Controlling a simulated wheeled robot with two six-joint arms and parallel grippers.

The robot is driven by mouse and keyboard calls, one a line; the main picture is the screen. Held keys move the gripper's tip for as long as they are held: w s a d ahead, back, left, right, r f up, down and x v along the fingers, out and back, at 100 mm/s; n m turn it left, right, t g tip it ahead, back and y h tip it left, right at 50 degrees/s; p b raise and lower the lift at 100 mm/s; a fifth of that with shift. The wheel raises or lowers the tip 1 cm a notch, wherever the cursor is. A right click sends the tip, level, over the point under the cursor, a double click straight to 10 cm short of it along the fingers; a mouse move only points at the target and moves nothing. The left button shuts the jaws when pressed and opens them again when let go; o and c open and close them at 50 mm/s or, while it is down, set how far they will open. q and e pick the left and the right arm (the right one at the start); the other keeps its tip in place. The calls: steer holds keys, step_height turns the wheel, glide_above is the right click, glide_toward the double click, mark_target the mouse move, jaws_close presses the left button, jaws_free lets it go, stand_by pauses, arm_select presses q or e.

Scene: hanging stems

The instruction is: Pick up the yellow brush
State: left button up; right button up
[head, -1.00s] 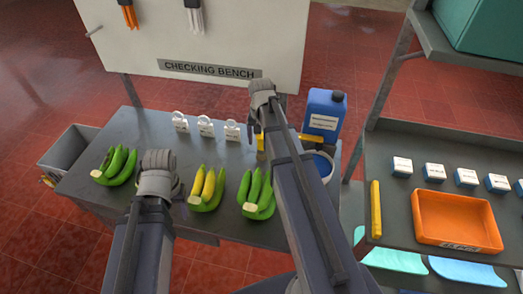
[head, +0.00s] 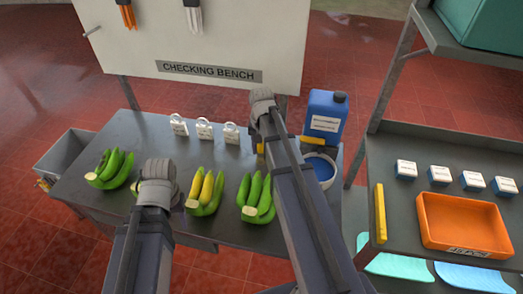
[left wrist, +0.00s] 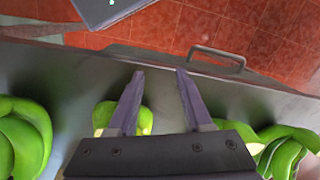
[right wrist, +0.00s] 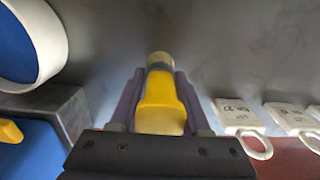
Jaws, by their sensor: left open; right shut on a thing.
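The yellow brush (right wrist: 160,100) is between the fingers of my right gripper (right wrist: 158,78) in the right wrist view. Its yellow body faces the camera and its grey-tan end points away. In the head view a bit of yellow (head: 260,148) shows beside my right arm over the bench; the arm hides the rest. I cannot tell whether the brush touches the bench top. My left gripper (left wrist: 158,75) is open and empty above the near part of the bench, with a green banana (left wrist: 140,118) below it.
The bench (head: 150,130) holds banana bunches (head: 207,190), white tags (head: 204,129), a blue jug (head: 325,117) and a blue-and-white tub (head: 325,172). A rack at right carries an orange tray (head: 450,242), a yellow bar (head: 380,213) and several small boxes (head: 406,169).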

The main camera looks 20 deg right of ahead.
jaws_close()
arm_select(q)
steer(key=shift+r, duration=0.1)
arm_select(e)
steer(key=shift+r, duration=0.1)
arm_select(q)
step_height(320, 180, up, 10)
steer(key=p, duration=1)
arm_select(e)
step_height(320, 180, up, 10)
steer(key=shift+f, duration=0.1)
